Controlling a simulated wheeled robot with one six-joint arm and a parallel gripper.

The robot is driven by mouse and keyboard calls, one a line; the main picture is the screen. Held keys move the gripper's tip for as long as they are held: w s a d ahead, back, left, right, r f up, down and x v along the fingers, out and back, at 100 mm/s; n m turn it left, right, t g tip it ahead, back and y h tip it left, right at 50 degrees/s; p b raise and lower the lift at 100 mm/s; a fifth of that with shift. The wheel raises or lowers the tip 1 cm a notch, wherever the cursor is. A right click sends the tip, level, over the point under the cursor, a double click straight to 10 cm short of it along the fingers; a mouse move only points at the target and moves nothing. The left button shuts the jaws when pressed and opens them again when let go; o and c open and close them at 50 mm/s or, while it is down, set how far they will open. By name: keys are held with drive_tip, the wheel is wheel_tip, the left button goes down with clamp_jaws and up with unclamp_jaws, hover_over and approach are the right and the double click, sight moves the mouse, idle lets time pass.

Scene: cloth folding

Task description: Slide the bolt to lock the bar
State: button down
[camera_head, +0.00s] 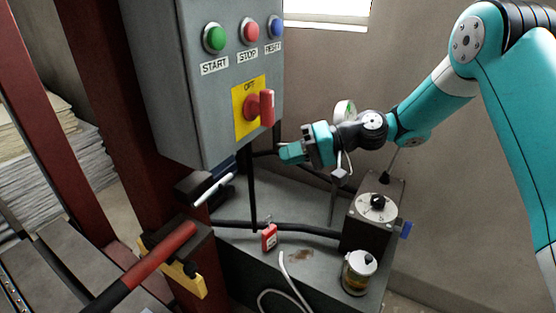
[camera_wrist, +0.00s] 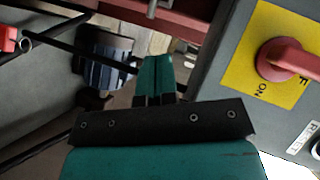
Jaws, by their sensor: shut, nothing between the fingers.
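In the head view, a silver bolt handle (camera_head: 214,189) sticks out to the right from a black block on the dark red post. Below it lies a red-gripped bar (camera_head: 150,262), beside a yellow-and-black latch piece (camera_head: 180,271). My teal gripper (camera_head: 284,153) is shut and empty, right of the grey control box's lower edge and to the upper right of the bolt handle, apart from it. In the wrist view, the closed fingertips (camera_wrist: 156,62) point toward the red post. A small silver piece (camera_wrist: 152,8) shows at the top edge; I cannot tell if it is the bolt.
The grey control box (camera_head: 195,110) has a red rotary switch (camera_head: 259,107) close to my gripper. A red padlock (camera_head: 269,238), a jar (camera_head: 358,272) and a dial box (camera_head: 377,208) stand on the grey surface below. Dark cables run under the box.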

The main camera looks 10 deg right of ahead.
sight(203, 201)
drive_tip(key=x, duration=0.3)
drive_tip(key=s+p+x, duration=0.1)
drive_tip(key=x, duration=0.2)
drive_tip(key=s+p+x, duration=0.1)
drive_tip(key=x, duration=0.3)
drive_tip(key=shift+s+f, duration=0.15)
drive_tip(key=shift+f, duration=0.3)
drive_tip(key=shift+s+a+f, duration=0.25)
drive_tip(key=shift+s+a, duration=0.05)
drive_tip(key=shift+a, duration=0.05)
drive_tip(key=s+a, duration=0.1)
drive_tip(key=s, duration=0.1)
drive_tip(key=s+a, duration=0.2)
drive_tip(key=shift+s+a+b, duration=0.2)
drive_tip(key=shift+b, duration=0.2)
drive_tip(key=w+d+r, duration=0.1)
drive_tip(key=d+r, duration=0.4)
drive_tip(key=d, duration=0.7)
drive_tip(key=shift+w+b, duration=0.3)
drive_tip(key=shift+b, duration=0.15)
